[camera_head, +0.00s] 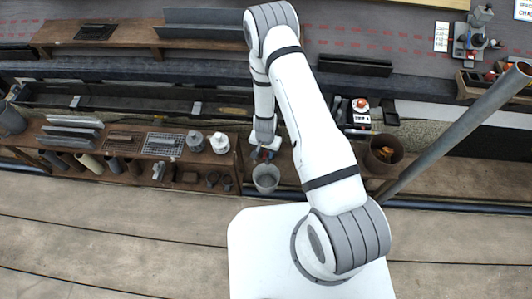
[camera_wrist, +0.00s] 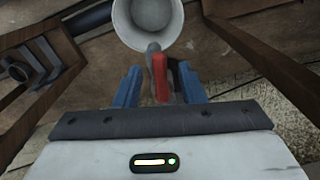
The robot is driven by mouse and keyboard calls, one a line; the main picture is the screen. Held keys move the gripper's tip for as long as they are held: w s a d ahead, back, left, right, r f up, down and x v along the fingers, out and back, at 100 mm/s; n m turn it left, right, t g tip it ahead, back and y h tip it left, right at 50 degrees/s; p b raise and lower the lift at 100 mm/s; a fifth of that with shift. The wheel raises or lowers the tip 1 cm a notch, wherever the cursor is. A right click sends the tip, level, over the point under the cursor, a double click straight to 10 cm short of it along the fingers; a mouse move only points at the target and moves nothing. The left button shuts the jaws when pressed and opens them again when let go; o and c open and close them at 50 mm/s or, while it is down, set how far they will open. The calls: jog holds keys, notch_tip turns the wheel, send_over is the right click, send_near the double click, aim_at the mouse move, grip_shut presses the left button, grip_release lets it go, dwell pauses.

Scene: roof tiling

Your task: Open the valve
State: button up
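The valve shows in the wrist view as a red lever (camera_wrist: 160,76) on a short grey pipe piece (camera_wrist: 152,48). The lever points toward my gripper. My gripper (camera_wrist: 160,80) has its two blue fingers apart, one on each side of the lever, with gaps visible. In the head view my gripper (camera_head: 263,155) is low at the end of my arm, just above a grey bucket (camera_head: 266,179) in the picture. The bucket's round, pale inside (camera_wrist: 155,18) shows beyond the lever in the wrist view. The valve is too small to make out clearly in the head view.
A wooden bench (camera_head: 115,182) with tiles, trays and two pale containers (camera_head: 208,142) stands to the left. A brown pot (camera_head: 384,152) stands to the right, near a slanted grey pole (camera_head: 450,135). A wooden frame lies close to my gripper at the left in the wrist view.

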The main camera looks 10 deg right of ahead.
jog(key=shift+c, duration=0.2)
grip_shut()
jog(key=shift+d+f+n+b, duration=0.1)
jog(key=shift+d+n+b, duration=0.1)
jog(key=shift+n+b, duration=0.35)
jog(key=shift+s+d+n, duration=0.1)
jog(key=shift+d+n, duration=0.15)
jog(key=shift+n, duration=0.6)
jog(key=shift+o, duration=0.2)
grip_release()
notch_tip(320, 180, up, 8)
jog(key=p, duration=0.7)
